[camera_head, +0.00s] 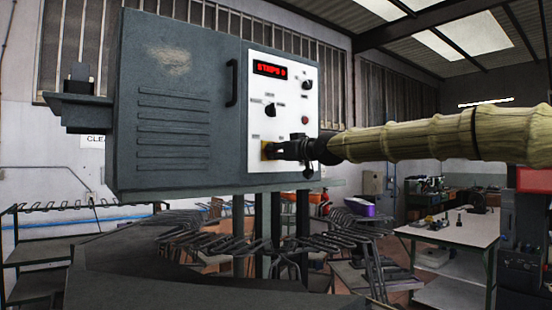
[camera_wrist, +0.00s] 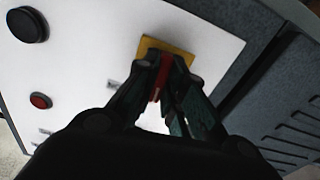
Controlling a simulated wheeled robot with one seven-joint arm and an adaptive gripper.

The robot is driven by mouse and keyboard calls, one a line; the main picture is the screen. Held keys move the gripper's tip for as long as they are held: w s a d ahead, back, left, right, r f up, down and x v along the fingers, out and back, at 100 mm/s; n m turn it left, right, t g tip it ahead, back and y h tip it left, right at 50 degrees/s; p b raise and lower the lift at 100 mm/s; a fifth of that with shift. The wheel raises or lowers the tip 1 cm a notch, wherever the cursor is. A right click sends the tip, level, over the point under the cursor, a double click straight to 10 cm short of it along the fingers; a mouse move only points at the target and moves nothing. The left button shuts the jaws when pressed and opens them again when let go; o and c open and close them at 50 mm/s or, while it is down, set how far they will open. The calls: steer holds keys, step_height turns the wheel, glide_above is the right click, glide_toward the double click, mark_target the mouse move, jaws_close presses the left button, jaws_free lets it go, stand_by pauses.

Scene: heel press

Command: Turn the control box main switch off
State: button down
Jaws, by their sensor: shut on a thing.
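The control box (camera_head: 180,110) is a large dark grey cabinet with a white panel (camera_head: 258,95) on its front right. The main switch (camera_head: 267,151) has a yellow plate low on this panel. In the wrist view its yellow plate (camera_wrist: 150,44) and red handle (camera_wrist: 160,76) show between my fingers. My gripper (camera_head: 280,151) reaches in from the right and is shut on the red handle. The fingers (camera_wrist: 165,85) hide part of the handle, and I cannot tell its exact setting. A red display (camera_head: 270,69) is lit at the panel's top.
Black knobs (camera_head: 269,109) and a red button (camera_head: 305,120) sit on the panel above the switch. The red button also shows in the wrist view (camera_wrist: 41,101). A rack of metal rods (camera_head: 330,240) stands below the box. A worktable (camera_head: 455,235) is at the right.

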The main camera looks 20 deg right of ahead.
steer(key=n, duration=0.4)
steer(key=shift+f, duration=0.15)
steer(key=shift+n, duration=1.8)
steer(key=shift+f+n, duration=0.1)
steer(key=shift+n, duration=0.2)
steer(key=c, duration=1.8)
jaws_free()
steer(key=shift+d, duration=0.1)
steer(key=o, duration=0.3)
steer(key=shift+s+d, duration=0.1)
steer(key=shift+r, duration=0.2)
